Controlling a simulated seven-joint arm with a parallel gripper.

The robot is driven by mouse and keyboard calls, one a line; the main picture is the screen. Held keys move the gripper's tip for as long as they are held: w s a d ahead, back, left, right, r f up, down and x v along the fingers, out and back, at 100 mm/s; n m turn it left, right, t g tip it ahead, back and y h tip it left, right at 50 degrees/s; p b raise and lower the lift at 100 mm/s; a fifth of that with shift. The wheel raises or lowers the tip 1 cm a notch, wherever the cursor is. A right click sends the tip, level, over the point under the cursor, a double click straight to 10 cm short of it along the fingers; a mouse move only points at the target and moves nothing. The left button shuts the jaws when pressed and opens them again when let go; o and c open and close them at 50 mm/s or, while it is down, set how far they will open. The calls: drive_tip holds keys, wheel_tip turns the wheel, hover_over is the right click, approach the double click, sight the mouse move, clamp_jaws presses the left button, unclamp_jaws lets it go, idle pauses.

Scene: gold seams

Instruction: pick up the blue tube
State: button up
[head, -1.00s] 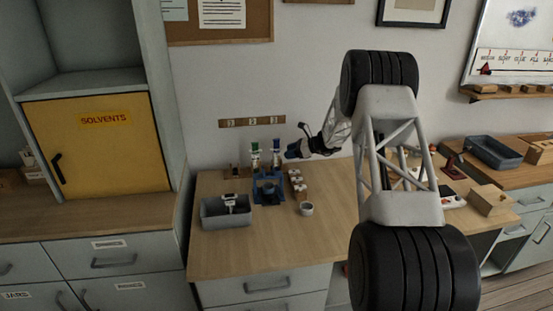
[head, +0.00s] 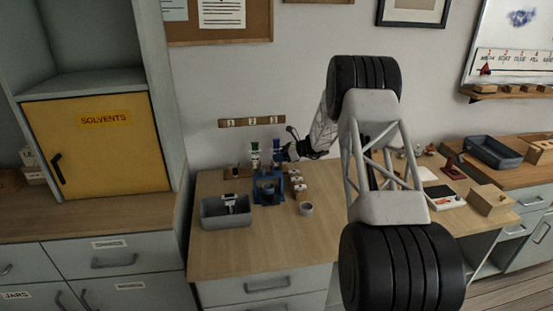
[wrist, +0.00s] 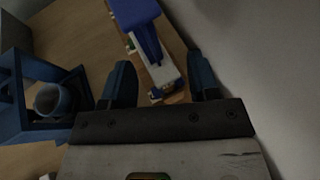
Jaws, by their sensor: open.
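The blue tube (head: 276,146) stands at the back of the wooden table, right of a green-topped tube (head: 255,150). In the wrist view a blue-topped piece with a white lower part, which looks like the blue tube (wrist: 150,38), lies ahead of and partly between the fingers. My gripper (wrist: 162,82) is open, with one dark blue finger on each side of the white part. I see no clear contact. In the head view my gripper (head: 288,153) is small and dark, close to the blue tube's right side.
A blue stand (head: 258,186) stands in front of the tubes; the wrist view shows it at the left with a round cup (wrist: 52,100) in it. The wall (wrist: 275,60) is close on the right.

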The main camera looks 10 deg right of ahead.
sight(278, 140)
drive_tip(key=shift+w+a+f, duration=0.15)
drive_tip(key=shift+a+f, duration=0.05)
drive_tip(key=shift+a, duration=0.2)
clamp_jaws()
idle(0.4)
drive_tip(key=shift+r, duration=0.1)
drive_tip(key=shift+r, duration=4.95)
drive_tip(key=s+a+r, duration=0.3)
drive_tip(key=s, duration=0.5)
drive_tip(key=s+a+r+n+g, duration=0.1)
drive_tip(key=s+a+r, duration=0.2)
drive_tip(key=s, duration=0.6)
drive_tip(key=shift+a+r, duration=0.2)
drive_tip(key=shift+r, duration=0.55)
